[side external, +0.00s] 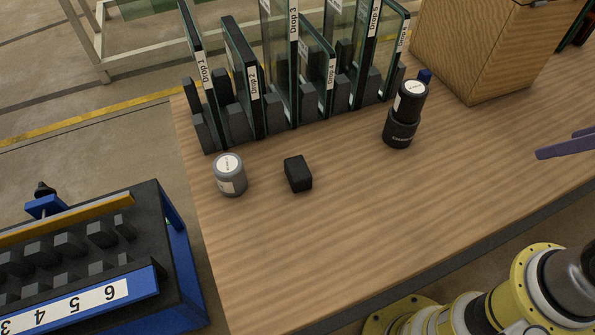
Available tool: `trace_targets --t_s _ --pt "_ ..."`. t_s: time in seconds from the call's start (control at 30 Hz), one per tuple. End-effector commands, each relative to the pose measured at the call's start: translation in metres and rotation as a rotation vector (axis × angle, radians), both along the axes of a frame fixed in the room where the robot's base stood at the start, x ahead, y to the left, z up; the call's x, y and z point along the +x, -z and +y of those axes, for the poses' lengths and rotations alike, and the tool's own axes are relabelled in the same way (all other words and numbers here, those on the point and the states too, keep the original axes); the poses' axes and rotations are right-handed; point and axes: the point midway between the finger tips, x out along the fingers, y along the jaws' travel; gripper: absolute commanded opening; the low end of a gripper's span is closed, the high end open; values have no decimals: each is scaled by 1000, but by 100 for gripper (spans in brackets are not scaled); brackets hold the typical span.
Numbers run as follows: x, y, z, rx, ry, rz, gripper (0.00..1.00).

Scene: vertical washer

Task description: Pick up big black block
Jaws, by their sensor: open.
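A black block (298,174) with bevelled edges lies on the wooden table (400,220), near the picture's centre. The rest of the gripper is outside the picture.
A grey cylinder (229,175) stands just left of the block. A black cylindrical object (404,114) stands to its right. Behind is a row of labelled glass panels (295,75). A wooden box (480,50) is at back right. A blue numbered rack (180,255) is at left.

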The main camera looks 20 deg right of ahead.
Motion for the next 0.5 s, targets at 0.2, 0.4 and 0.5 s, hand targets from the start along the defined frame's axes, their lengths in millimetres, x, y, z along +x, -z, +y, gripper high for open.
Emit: trace_targets --t_s 0.2,0.4,0.5 --pt "0 0 0 -21 -39 -1 100" --pt "15 -23 8 -101 -251 -61 100" --pt "38 -43 18 -142 -396 -88 100"
